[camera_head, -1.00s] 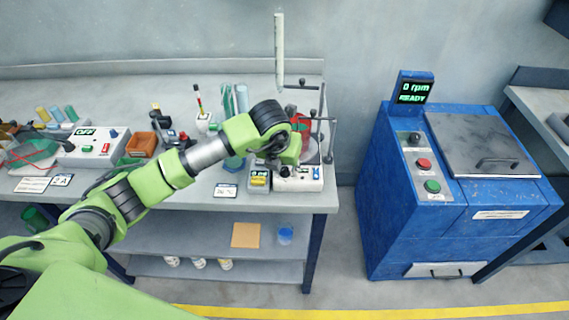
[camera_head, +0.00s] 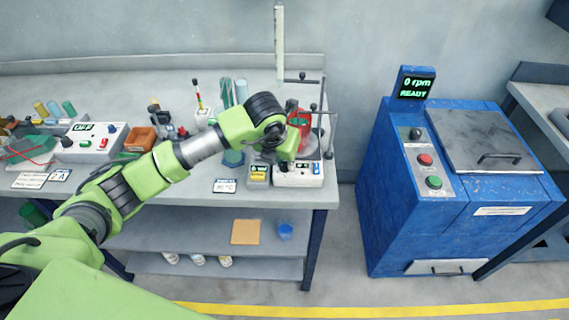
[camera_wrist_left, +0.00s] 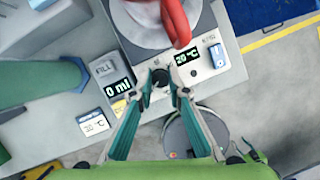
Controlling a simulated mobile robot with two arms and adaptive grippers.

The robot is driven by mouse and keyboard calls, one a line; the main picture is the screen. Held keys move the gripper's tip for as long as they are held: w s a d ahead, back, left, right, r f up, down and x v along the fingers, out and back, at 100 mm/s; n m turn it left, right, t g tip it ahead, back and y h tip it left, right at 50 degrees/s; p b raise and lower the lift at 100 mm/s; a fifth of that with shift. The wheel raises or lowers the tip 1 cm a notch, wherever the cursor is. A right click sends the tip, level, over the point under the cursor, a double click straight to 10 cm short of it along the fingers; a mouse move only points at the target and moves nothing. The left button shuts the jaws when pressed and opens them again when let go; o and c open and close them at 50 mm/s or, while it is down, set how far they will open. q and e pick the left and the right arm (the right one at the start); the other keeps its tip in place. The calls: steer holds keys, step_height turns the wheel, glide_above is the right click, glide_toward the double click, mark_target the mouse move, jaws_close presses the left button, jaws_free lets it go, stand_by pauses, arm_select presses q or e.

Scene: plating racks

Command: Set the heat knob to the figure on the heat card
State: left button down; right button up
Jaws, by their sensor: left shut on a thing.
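The white hotplate (camera_head: 303,180) stands at the table's front right corner. In the left wrist view its panel (camera_wrist_left: 213,67) carries a lit display (camera_wrist_left: 187,57) reading 20 °C. The small dark heat knob (camera_wrist_left: 160,77) is on that panel, left of the display. My left gripper (camera_wrist_left: 161,90) is shut on the knob, a fingertip on each side. In the head view the left gripper (camera_head: 282,160) hides the knob. The heat card (camera_head: 224,186) lies at the table's front edge, left of the hotplate; it ends in °C, but its figure is too small to read surely.
A small dispenser (camera_head: 258,174) with a display stands just left of the hotplate; the wrist view shows 0 ml. A red vessel (camera_wrist_left: 172,20) is above the plate. Stand rods (camera_head: 322,120) rise behind. A blue centrifuge (camera_head: 400,210) stands to the right across a floor gap.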

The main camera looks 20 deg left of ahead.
arm_select(q)
steer(key=m+h+b, duration=0.1)
steer(key=m+b, duration=0.2)
steer(key=m+h+b, duration=0.1)
steer(key=m+b, duration=0.2)
steer(key=b, duration=0.1)
steer(key=shift+w+a+f+m+g, duration=0.15)
steer(key=shift+a+f+m+g, duration=0.05)
steer(key=shift+m+g, duration=0.2)
steer(key=m+g+h+b, duration=0.1)
steer(key=m+b, duration=0.2)
steer(key=shift+r+m, duration=0.1)
steer(key=shift+m, duration=0.2)
steer(key=shift+w+r+m+g+h+b, duration=0.1)
steer(key=shift+m+g+h+b, duration=0.25)
steer(key=shift+m, duration=0.7)
steer(key=shift+m+g+h+b, duration=0.15)
steer(key=shift+m+g+b, duration=0.35)
steer(key=shift+m, duration=0.55)
steer(key=c, duration=1.9)
jaws_free()
steer(key=shift+a+r, duration=0.1)
steer(key=shift+v, duration=3.9)
